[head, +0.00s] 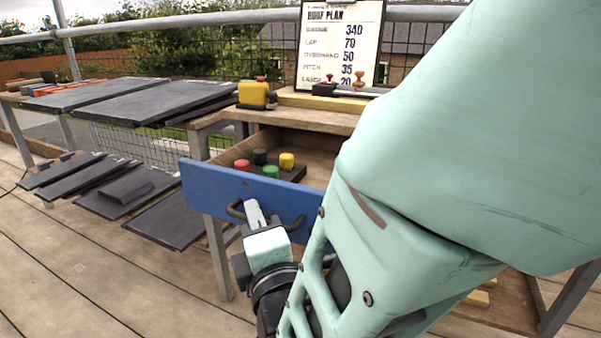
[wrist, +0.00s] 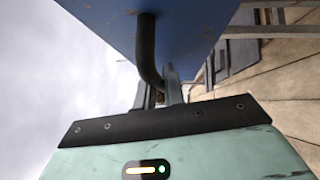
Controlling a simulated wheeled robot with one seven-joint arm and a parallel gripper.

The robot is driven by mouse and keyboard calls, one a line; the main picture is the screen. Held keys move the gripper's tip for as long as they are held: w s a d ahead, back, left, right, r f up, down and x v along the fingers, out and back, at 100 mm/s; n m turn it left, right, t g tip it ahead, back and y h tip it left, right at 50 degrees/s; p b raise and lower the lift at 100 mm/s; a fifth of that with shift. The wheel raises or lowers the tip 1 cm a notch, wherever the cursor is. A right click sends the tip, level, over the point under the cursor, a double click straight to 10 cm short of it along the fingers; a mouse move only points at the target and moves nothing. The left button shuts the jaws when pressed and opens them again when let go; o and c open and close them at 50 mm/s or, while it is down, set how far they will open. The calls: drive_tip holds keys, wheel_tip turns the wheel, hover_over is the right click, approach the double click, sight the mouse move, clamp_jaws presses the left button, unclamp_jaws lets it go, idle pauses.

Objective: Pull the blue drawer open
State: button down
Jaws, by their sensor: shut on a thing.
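The blue drawer (head: 205,185) stands open under the wooden bench, its blue front pulled out and the inside visible from above. Inside it are red (head: 242,164), black, green and yellow round-topped pieces, some in a dark holder. A dark curved handle (head: 236,209) is on the drawer front. My gripper (head: 254,214) is at the front, its fingers shut on the handle. In the wrist view my gripper (wrist: 160,88) is shut around the dark handle (wrist: 147,50) below the blue front (wrist: 195,35). My arm hides the right part of the drawer.
The wooden bench top (head: 320,118) carries a yellow device (head: 253,95), stamps and a roof plan board (head: 338,42). Dark slates lie on racks (head: 150,101) at left, with more slates (head: 120,190) lower down. Wooden decking (head: 110,270) is clear at front left.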

drive_tip(key=shift+s+a+p, duration=0.15)
drive_tip(key=shift+s+a, duration=0.05)
drive_tip(key=shift+s, duration=0.45)
drive_tip(key=shift+s+a+p, duration=0.15)
drive_tip(key=shift+s+a, duration=0.05)
drive_tip(key=shift+s, duration=0.4)
drive_tip(key=c, duration=1.8)
unclamp_jaws()
drive_tip(key=shift+o, duration=0.2)
